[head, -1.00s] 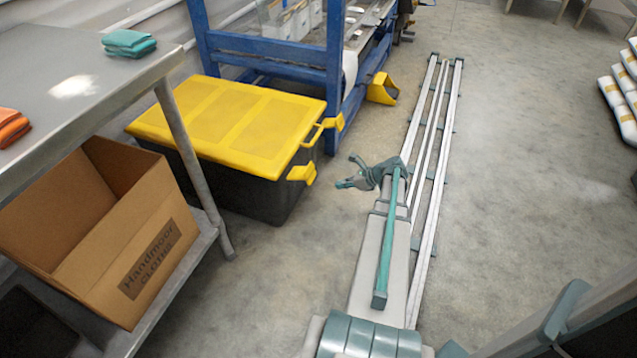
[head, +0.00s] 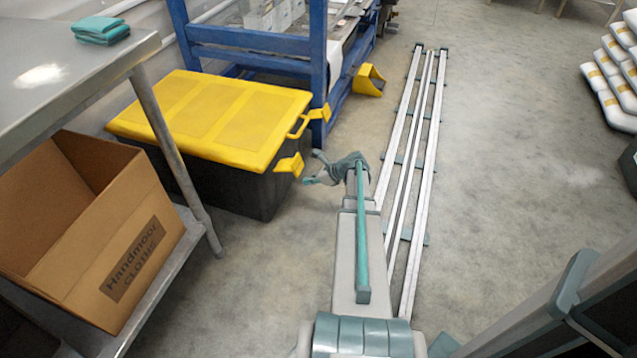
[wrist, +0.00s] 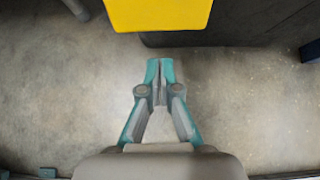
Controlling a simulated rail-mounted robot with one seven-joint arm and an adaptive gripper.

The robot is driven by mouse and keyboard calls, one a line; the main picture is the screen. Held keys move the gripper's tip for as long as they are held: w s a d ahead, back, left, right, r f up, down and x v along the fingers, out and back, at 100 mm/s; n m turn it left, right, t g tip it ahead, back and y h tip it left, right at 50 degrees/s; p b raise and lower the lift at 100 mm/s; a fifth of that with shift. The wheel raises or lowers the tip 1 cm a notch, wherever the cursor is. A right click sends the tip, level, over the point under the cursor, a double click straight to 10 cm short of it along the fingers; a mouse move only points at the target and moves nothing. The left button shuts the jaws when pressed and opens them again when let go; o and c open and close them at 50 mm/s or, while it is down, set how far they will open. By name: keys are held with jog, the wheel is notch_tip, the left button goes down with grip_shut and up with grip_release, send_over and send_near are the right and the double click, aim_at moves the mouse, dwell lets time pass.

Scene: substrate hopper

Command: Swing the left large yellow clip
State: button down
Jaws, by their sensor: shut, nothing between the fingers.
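A black bin with a yellow lid (head: 215,115) stands on the floor left of my arm. Two large yellow clips show on its side facing the rail: the near, left one (head: 289,164) and the far one (head: 320,113). Both stick out from the bin's side. My gripper (head: 311,167) is just right of the near clip, with its fingers pointing at it; a small gap seems to remain. In the wrist view my gripper (wrist: 160,62) is shut and empty, and a yellow clip (wrist: 158,14) fills the top middle, beyond the fingertips.
A metal table (head: 60,65) with folded teal cloths (head: 101,30) stands at left, a cardboard box (head: 90,230) on its lower shelf. A blue frame (head: 255,40) and yellow scoop-like piece (head: 369,80) are behind. Floor rails (head: 415,150) run right of the arm; white sacks (head: 610,75) lie far right.

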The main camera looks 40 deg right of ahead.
aim_at(288, 165)
jog(key=shift+w+a+r+b, duration=0.15)
jog(key=shift+w+r+b, duration=0.1)
jog(key=shift+r, duration=0.65)
jog(key=shift+w+a+r+b, duration=0.1)
jog(key=shift+w+r+b, duration=0.1)
jog(key=shift+r, duration=0.65)
jog(key=shift+r+p, duration=0.1)
jog(key=shift+p, duration=0.25)
